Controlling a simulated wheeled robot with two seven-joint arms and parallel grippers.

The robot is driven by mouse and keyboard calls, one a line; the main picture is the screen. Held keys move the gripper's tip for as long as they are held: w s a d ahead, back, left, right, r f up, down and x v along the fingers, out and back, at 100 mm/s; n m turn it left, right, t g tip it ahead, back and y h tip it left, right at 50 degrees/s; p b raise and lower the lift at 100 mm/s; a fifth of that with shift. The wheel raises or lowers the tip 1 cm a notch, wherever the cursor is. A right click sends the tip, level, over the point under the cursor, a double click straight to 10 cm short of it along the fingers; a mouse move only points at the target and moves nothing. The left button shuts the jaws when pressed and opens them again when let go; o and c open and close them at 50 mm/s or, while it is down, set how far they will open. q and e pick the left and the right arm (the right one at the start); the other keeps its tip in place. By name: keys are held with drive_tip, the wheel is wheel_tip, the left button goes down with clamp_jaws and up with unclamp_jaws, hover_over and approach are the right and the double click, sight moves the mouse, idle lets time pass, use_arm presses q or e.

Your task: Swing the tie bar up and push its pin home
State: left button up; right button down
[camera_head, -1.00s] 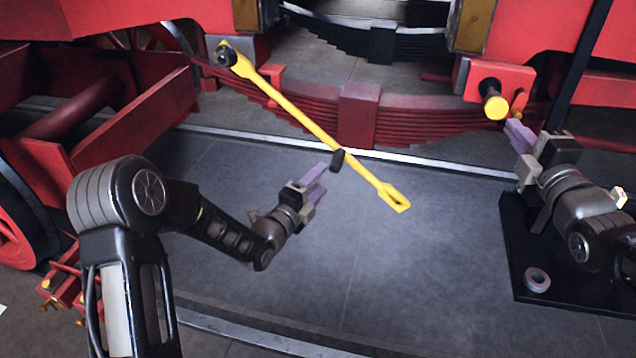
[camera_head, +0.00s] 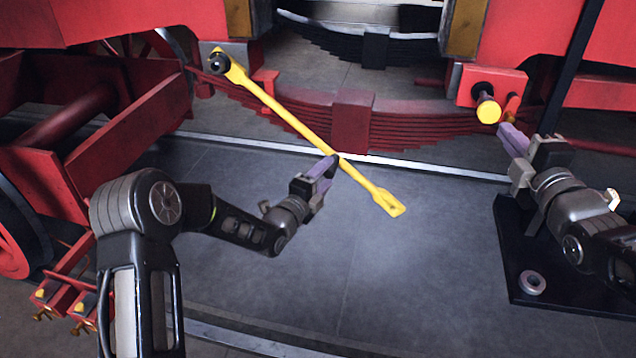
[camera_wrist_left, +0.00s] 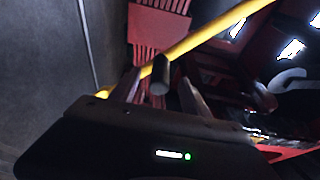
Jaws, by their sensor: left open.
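The yellow tie bar (camera_head: 290,118) slants down to the right from its dark pivot (camera_head: 219,62) to a slotted end (camera_head: 391,205). A dark stub handle stands out from the bar; in the left wrist view the handle (camera_wrist_left: 160,76) lies between the spread fingers of my left gripper (camera_wrist_left: 157,88). In the head view my left gripper (camera_head: 328,172) is open at the bar's lower half and partly hides the handle. A yellow-ended pin (camera_head: 488,110) sticks out of a red bracket (camera_head: 484,82) at right. My right gripper (camera_head: 511,140) is just below the pin; its finger gap is unclear.
A red leaf spring (camera_head: 352,122) and a rail (camera_head: 420,164) lie behind the bar. A black stand (camera_head: 520,262) with a grey ring (camera_head: 532,283) is at lower right. Red frame beams (camera_head: 135,125) fill the left. The grey floor in the middle is clear.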

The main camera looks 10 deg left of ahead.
use_arm(q)
drive_tip(key=shift+x, duration=1.6)
drive_tip(key=shift+c, duration=0.5)
drive_tip(key=shift+s, duration=0.1)
clamp_jaws()
